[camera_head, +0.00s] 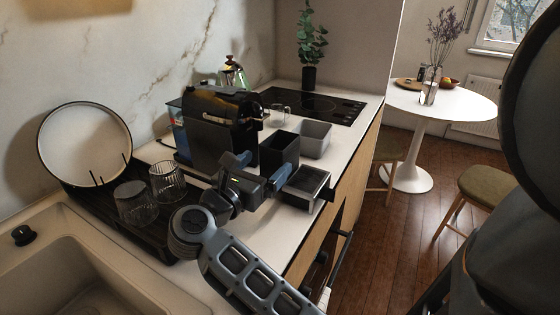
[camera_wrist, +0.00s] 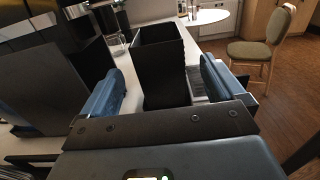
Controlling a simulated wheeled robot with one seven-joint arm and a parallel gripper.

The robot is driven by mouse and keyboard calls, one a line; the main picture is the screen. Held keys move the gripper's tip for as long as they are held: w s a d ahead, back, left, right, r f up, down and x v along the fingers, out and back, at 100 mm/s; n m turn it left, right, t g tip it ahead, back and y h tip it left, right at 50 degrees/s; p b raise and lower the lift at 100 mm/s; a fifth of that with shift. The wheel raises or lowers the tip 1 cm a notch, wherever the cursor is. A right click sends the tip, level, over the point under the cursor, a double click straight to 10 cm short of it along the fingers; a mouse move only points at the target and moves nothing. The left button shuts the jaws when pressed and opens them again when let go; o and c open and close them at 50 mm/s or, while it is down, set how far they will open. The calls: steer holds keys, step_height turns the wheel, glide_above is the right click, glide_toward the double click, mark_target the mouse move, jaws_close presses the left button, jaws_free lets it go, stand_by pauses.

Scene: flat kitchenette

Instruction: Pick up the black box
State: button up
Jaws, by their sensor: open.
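The black box (camera_head: 284,146) is an open-topped, upright container on the white counter, next to the coffee machine. In the wrist view the black box (camera_wrist: 166,78) stands straight ahead, framed by my two blue fingers. My gripper (camera_head: 258,168) is open and empty, with its fingers pointing at the near side of the box. My gripper (camera_wrist: 162,84) shows a finger on each side of the box in the wrist view, with gaps at both sides. I cannot tell whether the fingertips reach past its near face. The box's lower part is hidden.
A black coffee machine (camera_head: 222,120) stands close on the left. A grey bin (camera_head: 316,137) is just behind the box, and a low dark tray (camera_head: 303,186) lies to the right near the counter edge. Two glasses (camera_head: 167,180) stand on a drying rack at left.

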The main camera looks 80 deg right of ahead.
mark_target(289, 141)
steer(key=shift+p+x, duration=0.3)
steer(key=shift+x, duration=3.65)
steer(key=shift+c, duration=0.2)
steer(key=c, duration=1)
steer(key=shift+r, duration=0.1)
